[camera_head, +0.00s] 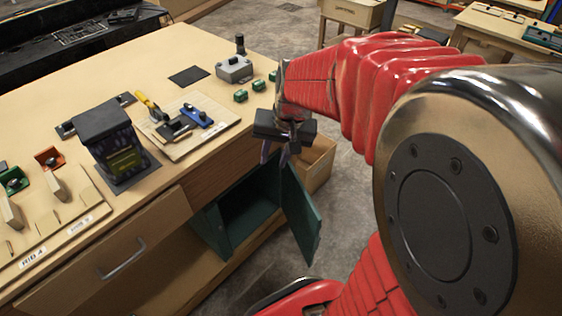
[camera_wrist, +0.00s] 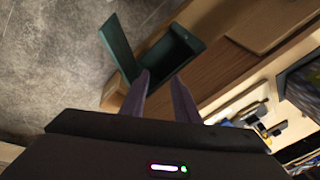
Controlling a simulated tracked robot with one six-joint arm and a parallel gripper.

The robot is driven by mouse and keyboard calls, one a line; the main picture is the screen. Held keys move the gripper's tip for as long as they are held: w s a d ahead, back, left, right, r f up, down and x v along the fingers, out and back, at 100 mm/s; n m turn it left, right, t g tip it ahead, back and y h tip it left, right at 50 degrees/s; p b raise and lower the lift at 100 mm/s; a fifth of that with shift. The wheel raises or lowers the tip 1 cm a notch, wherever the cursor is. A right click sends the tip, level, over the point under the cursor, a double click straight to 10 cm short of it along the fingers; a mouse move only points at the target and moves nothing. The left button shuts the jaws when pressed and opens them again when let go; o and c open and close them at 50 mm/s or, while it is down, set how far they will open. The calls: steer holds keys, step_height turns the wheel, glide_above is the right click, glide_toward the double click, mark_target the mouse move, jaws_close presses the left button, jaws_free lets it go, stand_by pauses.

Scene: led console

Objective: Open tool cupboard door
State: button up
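The dark green tool cupboard (camera_head: 216,232) sits under the workbench. Its green door (camera_head: 303,212) stands swung out from the front, and the dark interior shows. In the wrist view the door (camera_wrist: 117,47) is at the upper left, angled away from the cupboard opening (camera_wrist: 172,52). My gripper (camera_head: 274,160) is above the cupboard, near the bench edge and above the door's top. Its two fingers (camera_wrist: 160,77) are apart with nothing between them. In the pictures they do not appear to touch the door. The door's handle cannot be made out.
The workbench top (camera_head: 215,60) carries a dark console box (camera_head: 107,140), a tool board (camera_head: 222,122) and several green blocks. A drawer front (camera_head: 110,250) with a metal handle is at left. A cardboard-coloured box (camera_head: 318,165) stands behind the door. Grey floor is free to the right.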

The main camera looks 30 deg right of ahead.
steer(key=w+d+f+m+g+y, duration=0.15)
steer(key=d+f+m, duration=0.25)
steer(key=d+f, duration=0.55)
steer(key=w+d+f+m+y, duration=0.1)
steer(key=w+d+f+m, duration=0.25)
steer(key=d+f, duration=0.65)
steer(key=s+d+f+m, duration=0.1)
steer(key=s+f+m, duration=0.1)
steer(key=f, duration=0.7)
steer(key=s+d+f+m, duration=0.1)
steer(key=s+f+m, duration=0.2)
steer(key=f, duration=0.6)
steer(key=s+d+f+m, duration=0.2)
steer(key=s+f+m, duration=0.1)
steer(key=f, duration=0.6)
steer(key=shift+s+f+y, duration=0.4)
steer(key=shift+s+y, duration=0.05)
steer(key=shift+s, duration=0.2)
steer(key=shift+f, duration=0.1)
steer(key=x, duration=1.3)
steer(key=shift+a+f, duration=0.2)
steer(key=shift+f, duration=0.05)
